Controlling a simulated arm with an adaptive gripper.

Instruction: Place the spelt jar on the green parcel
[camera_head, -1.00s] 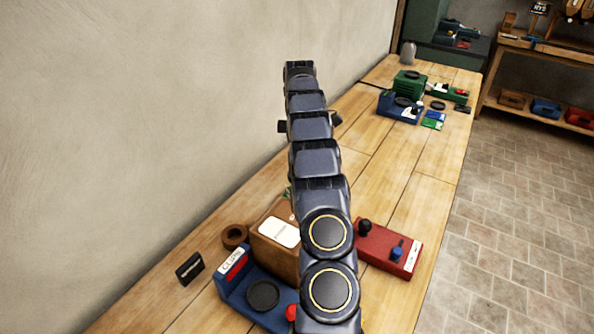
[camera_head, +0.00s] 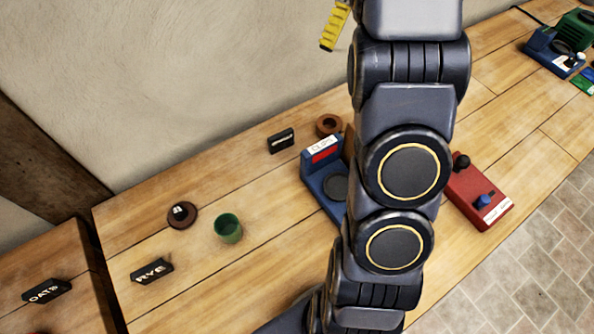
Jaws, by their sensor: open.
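I cannot make out a spelt jar or a green parcel in the head view. My arm crosses the picture from bottom to top and hides part of the table. A yellow ridged piece (camera_head: 334,26) at the top edge, in front of the wall, looks like a finger of my gripper. The rest of the gripper is hidden or out of frame, and I see nothing held. A small green cup (camera_head: 228,228) stands on the left part of the wooden table. A green ribbed block (camera_head: 575,28) is at the far right.
A blue scale-like device (camera_head: 315,172) stands left of my arm, a red device (camera_head: 478,192) right of it. Behind are a black sign (camera_head: 281,141) and a brown ring (camera_head: 329,124). A RYE sign (camera_head: 152,271), brown disc (camera_head: 182,215) and OATS sign (camera_head: 47,291) lie left.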

